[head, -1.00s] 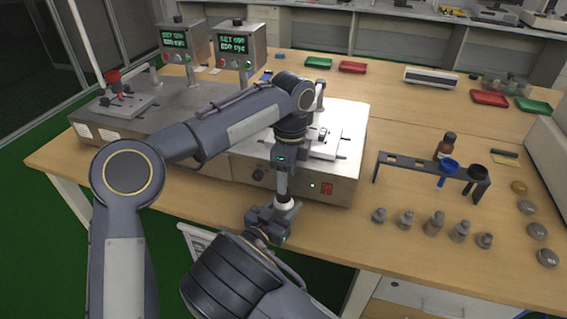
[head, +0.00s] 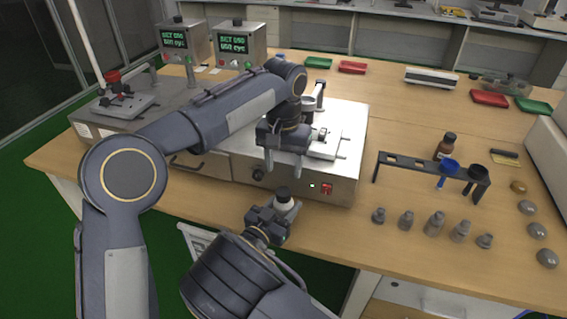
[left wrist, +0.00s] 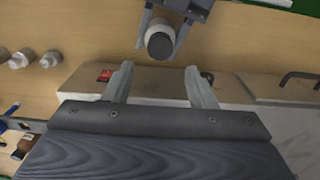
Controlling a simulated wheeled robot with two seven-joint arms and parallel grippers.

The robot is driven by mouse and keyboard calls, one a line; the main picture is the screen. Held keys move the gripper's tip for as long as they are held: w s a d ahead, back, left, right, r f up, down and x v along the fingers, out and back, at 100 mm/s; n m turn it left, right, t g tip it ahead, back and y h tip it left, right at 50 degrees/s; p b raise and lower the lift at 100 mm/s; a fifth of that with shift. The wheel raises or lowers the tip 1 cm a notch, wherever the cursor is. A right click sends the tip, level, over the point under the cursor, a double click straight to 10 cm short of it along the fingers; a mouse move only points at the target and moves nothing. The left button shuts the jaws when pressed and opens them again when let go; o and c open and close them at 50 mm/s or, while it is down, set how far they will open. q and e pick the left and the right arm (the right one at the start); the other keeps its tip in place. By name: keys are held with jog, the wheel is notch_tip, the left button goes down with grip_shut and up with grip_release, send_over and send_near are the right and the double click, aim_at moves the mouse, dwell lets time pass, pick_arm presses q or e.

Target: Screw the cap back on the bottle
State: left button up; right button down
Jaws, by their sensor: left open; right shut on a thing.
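The white bottle (head: 285,205) is upright in my right gripper (head: 276,218), which is shut around it in front of the grey machine. The dark cap (head: 283,193) sits on top of the bottle; I cannot tell how tightly it is seated. In the left wrist view the cap (left wrist: 160,45) is seen from above within the bottle's pale outline (left wrist: 158,28). My left gripper (head: 284,172) is open and empty, above the bottle and apart from the cap. Its spread fingers (left wrist: 159,72) also show in the left wrist view.
The grey machine (head: 325,185) stands close behind the bottle. To the right, a dark rack (head: 405,172) holds a blue funnel (head: 449,165), with a brown bottle (head: 446,145) behind it. Several small grey bottles (head: 434,224) stand in front. The table between machine and rack is clear.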

aim_at(284, 191)
pick_arm(q)
jog(key=shift+f, duration=4)
jog(key=c, duration=1)
jog(key=shift+m, duration=0.9)
jog(key=o, duration=1.1)
jog(key=shift+r, duration=0.1)
